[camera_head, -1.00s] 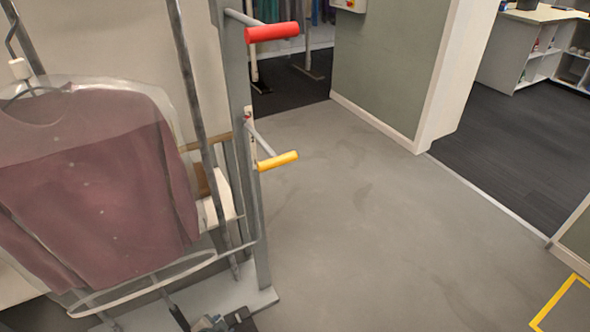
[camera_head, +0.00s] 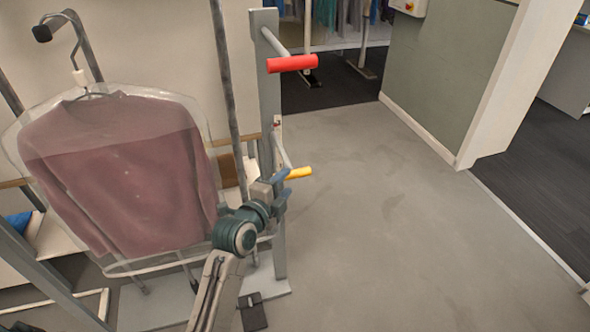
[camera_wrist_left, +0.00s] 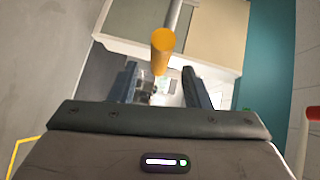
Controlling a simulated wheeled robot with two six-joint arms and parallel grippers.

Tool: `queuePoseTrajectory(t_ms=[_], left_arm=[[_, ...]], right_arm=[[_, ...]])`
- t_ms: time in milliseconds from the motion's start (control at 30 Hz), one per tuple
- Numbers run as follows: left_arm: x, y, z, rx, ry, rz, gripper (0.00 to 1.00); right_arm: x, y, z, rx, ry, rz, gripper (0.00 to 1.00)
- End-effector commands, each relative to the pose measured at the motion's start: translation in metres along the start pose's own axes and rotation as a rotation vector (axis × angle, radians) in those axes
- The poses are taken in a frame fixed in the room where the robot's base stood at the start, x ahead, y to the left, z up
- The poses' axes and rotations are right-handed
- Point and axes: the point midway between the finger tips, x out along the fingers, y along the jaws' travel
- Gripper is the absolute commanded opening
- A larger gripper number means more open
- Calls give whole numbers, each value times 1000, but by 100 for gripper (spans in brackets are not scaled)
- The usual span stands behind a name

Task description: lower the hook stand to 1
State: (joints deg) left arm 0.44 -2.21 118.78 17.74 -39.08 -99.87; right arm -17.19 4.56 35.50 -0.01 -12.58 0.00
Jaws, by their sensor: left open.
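The hook stand has a grey upright post (camera_head: 268,100) with a red handle (camera_head: 291,63) near the top and a yellow handle (camera_head: 299,173) lower down. A dark hook arm (camera_head: 88,48) at the upper left carries a bagged maroon sweater (camera_head: 125,170) on a hanger. My left gripper (camera_head: 288,188) is open at the yellow handle and partly overlaps it in the head view. In the left wrist view the yellow handle (camera_wrist_left: 162,50) points toward the camera, in line with the gap between the open fingers (camera_wrist_left: 163,85). Contact cannot be told. My right gripper is out of view.
Open grey floor (camera_head: 385,220) lies right of the stand. A green wall (camera_head: 440,75) stands at the back right. A black pedal-like piece (camera_head: 252,312) lies at the stand's base. Clothes racks (camera_head: 340,20) stand at the back.

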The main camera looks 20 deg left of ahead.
Motion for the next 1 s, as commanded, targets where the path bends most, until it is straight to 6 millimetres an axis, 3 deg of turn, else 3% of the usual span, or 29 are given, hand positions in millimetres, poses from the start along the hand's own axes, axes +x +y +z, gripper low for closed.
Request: queuePoseTrajectory(t_ms=[100,300,700,733,933,1000], left_arm=[[23,-4,-1,-2,0,0,43],[48,-2,0,-2,0,0,43],[56,0,0,-2,0,0,43],[56,0,0,-2,0,0,41],[56,0,0,-2,0,0,2],[56,0,0,-2,0,0,0]], right_arm=[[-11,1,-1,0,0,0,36],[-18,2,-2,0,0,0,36],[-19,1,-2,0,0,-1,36],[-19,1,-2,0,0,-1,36],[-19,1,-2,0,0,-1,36],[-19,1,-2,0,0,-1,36]])
